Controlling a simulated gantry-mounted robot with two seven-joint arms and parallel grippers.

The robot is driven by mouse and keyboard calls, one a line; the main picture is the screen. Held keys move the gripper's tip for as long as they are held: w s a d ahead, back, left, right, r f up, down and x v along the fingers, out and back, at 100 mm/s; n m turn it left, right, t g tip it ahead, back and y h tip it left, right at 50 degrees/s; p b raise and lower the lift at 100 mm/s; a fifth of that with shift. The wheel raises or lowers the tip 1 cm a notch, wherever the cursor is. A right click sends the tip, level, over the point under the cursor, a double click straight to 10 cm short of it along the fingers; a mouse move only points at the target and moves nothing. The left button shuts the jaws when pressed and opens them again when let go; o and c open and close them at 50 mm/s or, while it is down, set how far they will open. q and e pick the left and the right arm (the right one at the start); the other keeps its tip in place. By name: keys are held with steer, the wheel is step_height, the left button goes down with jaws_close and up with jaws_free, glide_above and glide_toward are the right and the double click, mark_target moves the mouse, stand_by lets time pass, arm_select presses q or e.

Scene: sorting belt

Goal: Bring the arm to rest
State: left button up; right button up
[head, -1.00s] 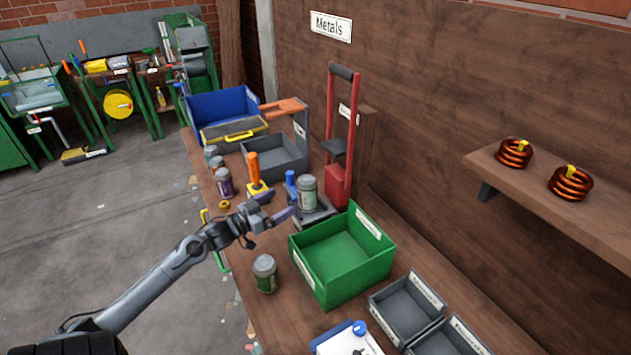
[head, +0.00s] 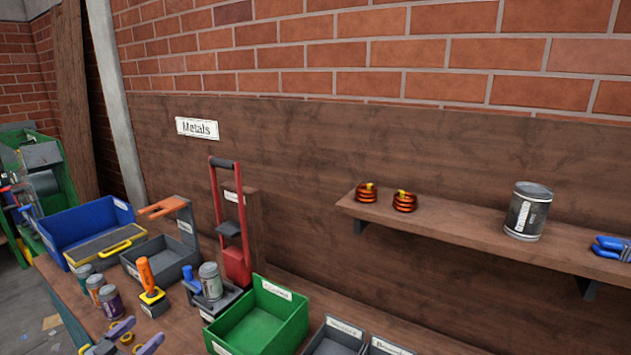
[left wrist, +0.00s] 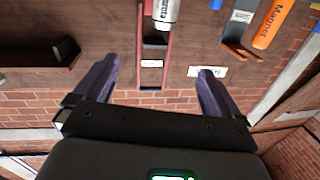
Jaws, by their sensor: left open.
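My left gripper (head: 146,331) is at the bottom left of the head view, over the bench's front part. Its purple fingers are spread and nothing is between them. In the left wrist view the same open fingers (left wrist: 157,68) frame a red upright tool behind them, and the picture is upside down. My right gripper is in neither view. In the head view a can (head: 210,281) stands on the grey base at the foot of the red-handled press (head: 231,215), apart from my gripper.
Several cans (head: 111,301) and an orange-handled tool (head: 147,273) stand close to my left gripper. A green bin (head: 290,312), a grey tray (head: 184,256) and a blue bin (head: 60,225) line the bench. A shelf (head: 455,222) holds copper coils (head: 366,193) and a large can (head: 528,211).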

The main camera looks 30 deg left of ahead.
arm_select(q)
steer(key=w+r+m+h, duration=0.35)
steer(key=w+r, duration=0.25)
steer(key=r, duration=0.4)
steer(key=s+d+f+m+g+y, duration=0.1)
steer(key=s+d+f+g+y, duration=0.15)
steer(key=d+f, duration=0.55)
steer(key=s+d+f+m+g+y, duration=0.2)
steer(key=d+f+g+y, duration=0.15)
steer(key=d+f, duration=0.45)
steer(key=s+d+f+m+g+y, duration=0.1)
steer(key=s+d+f+g, duration=0.1)
steer(key=s+d+g, duration=0.45)
steer(key=s+d+f+m+g, duration=0.1)
steer(key=s+d+f, duration=0.25)
steer(key=s, duration=0.55)
steer(key=s+d+f+n+h, duration=0.25)
steer(key=d+n+h, duration=0.3)
steer(key=d, duration=0.95)
step_height(320, 180, up, 34)
steer(key=p, duration=3.4)
steer(key=shift+w+d+f+n+g, duration=0.15)
steer(key=shift+w+n+g, duration=0.05)
steer(key=shift+n+g, duration=0.25)
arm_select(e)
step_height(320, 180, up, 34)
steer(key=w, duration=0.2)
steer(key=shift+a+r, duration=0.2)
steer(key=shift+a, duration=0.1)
